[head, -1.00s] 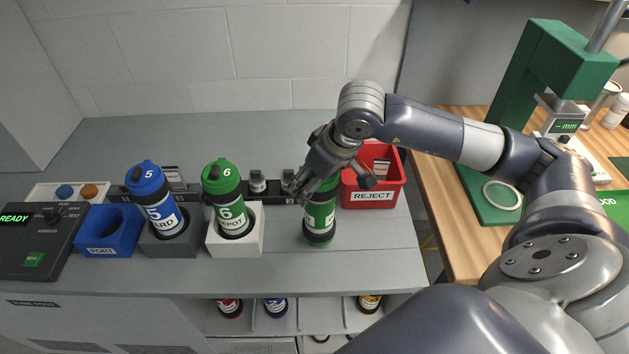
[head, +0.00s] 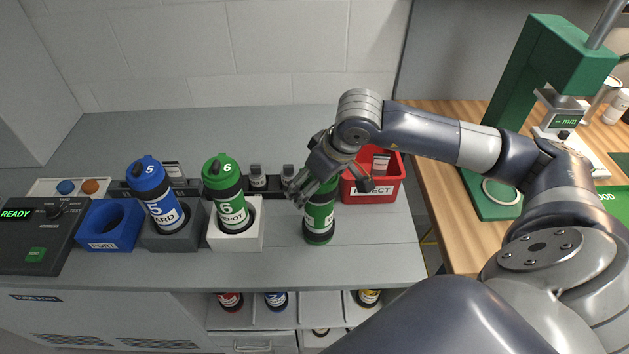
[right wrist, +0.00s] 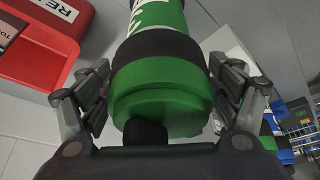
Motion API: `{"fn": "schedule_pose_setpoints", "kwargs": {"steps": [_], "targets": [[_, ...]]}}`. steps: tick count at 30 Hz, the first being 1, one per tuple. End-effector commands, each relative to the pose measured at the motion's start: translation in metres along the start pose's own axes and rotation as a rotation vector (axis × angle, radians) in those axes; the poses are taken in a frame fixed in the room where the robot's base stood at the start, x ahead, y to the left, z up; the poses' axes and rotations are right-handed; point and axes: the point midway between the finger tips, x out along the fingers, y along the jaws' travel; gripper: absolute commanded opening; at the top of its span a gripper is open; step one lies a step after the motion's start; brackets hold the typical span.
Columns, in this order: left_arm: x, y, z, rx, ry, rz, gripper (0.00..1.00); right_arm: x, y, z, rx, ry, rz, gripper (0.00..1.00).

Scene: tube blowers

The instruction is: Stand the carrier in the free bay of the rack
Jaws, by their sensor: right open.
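A green carrier (head: 319,222) with dark bands stands upright on the counter, right of the white holder. My right gripper (head: 328,186) is at its upper part, open, with one finger on each side. In the right wrist view the carrier's green top (right wrist: 165,95) lies between the spread fingers, with gaps beside it; its label is partly cut off. Below the counter, a shelf rack (head: 253,319) has bays with red (head: 230,300), blue (head: 276,301) and yellow (head: 369,298) carriers. The bay between blue and yellow looks empty. My left gripper is out of view.
A red REJECT bin (head: 385,190) is close behind the right gripper. Carrier 6 (head: 225,180) stands in a white holder (head: 220,238), carrier 5 (head: 150,183) in a grey one. A blue PORT block (head: 110,243) is further left. The front counter strip is clear.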

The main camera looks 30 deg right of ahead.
Motion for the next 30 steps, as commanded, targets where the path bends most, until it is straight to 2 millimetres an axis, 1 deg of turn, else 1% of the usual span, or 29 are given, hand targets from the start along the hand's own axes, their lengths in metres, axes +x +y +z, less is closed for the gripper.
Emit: {"fn": "schedule_pose_setpoints", "kwargs": {"steps": [6,7,11,15,18,21,25,30], "targets": [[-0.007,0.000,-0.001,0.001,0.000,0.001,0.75,-0.006,0.000,-0.002,0.000,0.000,0.000,0.83],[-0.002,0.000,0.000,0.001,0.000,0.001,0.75,-0.008,0.001,-0.002,0.000,0.004,0.002,0.83],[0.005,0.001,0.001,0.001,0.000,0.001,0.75,-0.033,0.001,-0.001,-0.003,0.006,0.004,0.83],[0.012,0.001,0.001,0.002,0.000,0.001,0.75,-0.065,0.001,-0.001,-0.002,0.007,0.004,0.83],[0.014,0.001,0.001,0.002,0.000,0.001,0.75,-0.086,0.001,-0.002,0.000,0.006,0.003,0.83],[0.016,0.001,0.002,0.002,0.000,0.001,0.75,-0.103,0.000,-0.002,0.000,0.005,0.001,0.83],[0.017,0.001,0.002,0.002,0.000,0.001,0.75,-0.117,0.000,-0.002,0.000,0.002,0.000,0.83],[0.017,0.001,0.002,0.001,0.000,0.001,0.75,-0.123,0.000,-0.001,0.000,0.000,0.000,0.83]]}}
